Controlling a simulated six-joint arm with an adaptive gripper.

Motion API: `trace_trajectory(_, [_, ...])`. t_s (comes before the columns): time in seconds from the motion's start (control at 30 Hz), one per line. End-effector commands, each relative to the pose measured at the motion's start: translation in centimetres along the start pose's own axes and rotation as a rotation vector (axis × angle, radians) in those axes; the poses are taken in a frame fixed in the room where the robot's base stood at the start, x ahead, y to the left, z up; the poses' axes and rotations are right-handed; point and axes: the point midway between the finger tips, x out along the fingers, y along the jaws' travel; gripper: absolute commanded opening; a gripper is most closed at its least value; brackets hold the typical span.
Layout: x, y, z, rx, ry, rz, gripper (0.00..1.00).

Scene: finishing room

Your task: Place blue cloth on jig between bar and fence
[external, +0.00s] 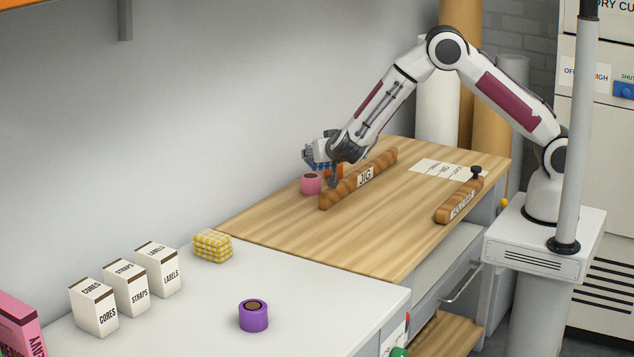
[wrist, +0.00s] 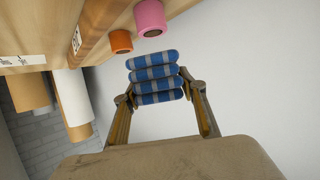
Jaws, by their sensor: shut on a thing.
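My gripper (wrist: 160,92) is shut on the blue cloth (wrist: 155,73), a folded stack with grey stripes, in the wrist view. In the external view my gripper (external: 322,165) holds the blue cloth (external: 311,156) above the far left part of the wooden bench, on the wall side of the long wooden piece labelled JIG (external: 345,187). A shorter wooden piece (external: 455,208) with a black knob lies near the bench's right edge. Bare bench top and a white label card (external: 437,168) lie between the two pieces. I cannot tell which piece is bar or fence.
A pink roll (external: 311,187) and an orange roll (wrist: 121,42) stand close to the gripper by the JIG piece. A yellow checked cloth (external: 212,246), a purple roll (external: 253,317) and several white boxes (external: 131,288) stand on the grey table. The bench's front middle is clear.

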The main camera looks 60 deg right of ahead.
Motion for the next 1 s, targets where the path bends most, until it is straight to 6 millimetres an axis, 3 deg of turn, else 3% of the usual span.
trace_trajectory(0.2, [2.8,7.2,-0.8,0.058,0.001,0.144,0.19])
trace_trajectory(0.5, [4.6,17.2,-1.1,0.142,0.001,0.348,0.19])
trace_trajectory(0.77, [4.1,26.1,-0.6,0.220,0.000,0.536,0.19])
trace_trajectory(1.0, [1.4,32.5,0.5,0.286,0.001,0.694,0.19])
